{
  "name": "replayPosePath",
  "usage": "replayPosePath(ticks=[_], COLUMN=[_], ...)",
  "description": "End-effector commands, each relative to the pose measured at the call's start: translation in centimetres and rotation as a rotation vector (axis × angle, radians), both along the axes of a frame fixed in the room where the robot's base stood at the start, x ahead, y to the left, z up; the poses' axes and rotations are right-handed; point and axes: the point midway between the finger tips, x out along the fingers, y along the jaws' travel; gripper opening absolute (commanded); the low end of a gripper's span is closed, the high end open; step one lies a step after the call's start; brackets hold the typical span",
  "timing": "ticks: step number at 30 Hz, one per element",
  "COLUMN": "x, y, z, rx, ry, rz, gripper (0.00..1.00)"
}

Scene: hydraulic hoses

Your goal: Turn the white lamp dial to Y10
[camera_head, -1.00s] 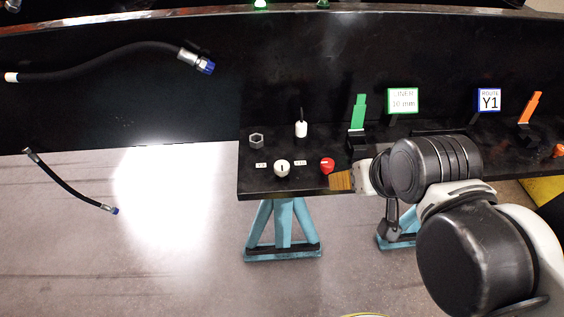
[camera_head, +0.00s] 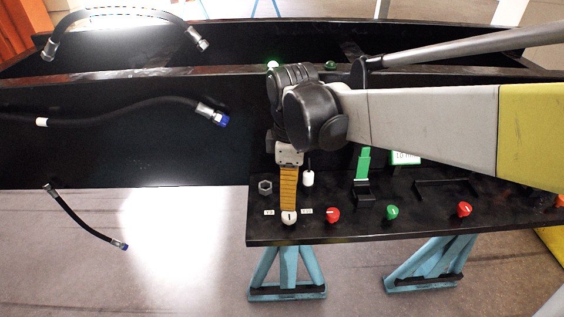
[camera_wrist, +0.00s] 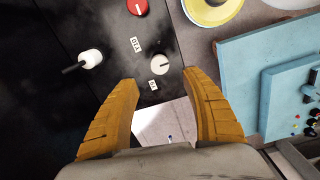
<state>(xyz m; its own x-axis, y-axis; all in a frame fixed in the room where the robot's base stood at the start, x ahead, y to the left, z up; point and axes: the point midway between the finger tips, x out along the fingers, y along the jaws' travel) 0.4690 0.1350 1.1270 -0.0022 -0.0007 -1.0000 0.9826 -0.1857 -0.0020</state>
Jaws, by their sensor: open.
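The white lamp dial (camera_head: 289,218) is a small round knob at the front of the black bench, between two small labels. A dark mark on it looks roughly upright in the head view. The right label (camera_head: 306,211), which reads like Y10 in the wrist view (camera_wrist: 135,44), lies between it and a red dial (camera_head: 333,215). The left label (camera_head: 268,212) is too small to read surely. My gripper (camera_head: 288,208) points down just above the white dial. In the wrist view the dial (camera_wrist: 160,64) shows beyond the open, empty orange fingers (camera_wrist: 161,82), not between them.
A white cylinder with a black stem (camera_head: 308,179) and a grey hex nut (camera_head: 265,187) stand just behind the dial. A green dial (camera_head: 392,212) and another red dial (camera_head: 464,209) lie rightward. Hoses (camera_head: 130,114) hang left.

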Motion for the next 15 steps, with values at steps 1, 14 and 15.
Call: replayPosePath(ticks=[1,14,15], x=[0.0,0.0,0.0], y=[0.0,0.0,0.0], z=[-1.3,-8.6,-8.8], rx=[0.000,0.001,0.001], ry=[-0.001,-0.002,-0.002], rz=[-0.001,-0.004,-0.004], gripper=[0.56,0.56,0.56])
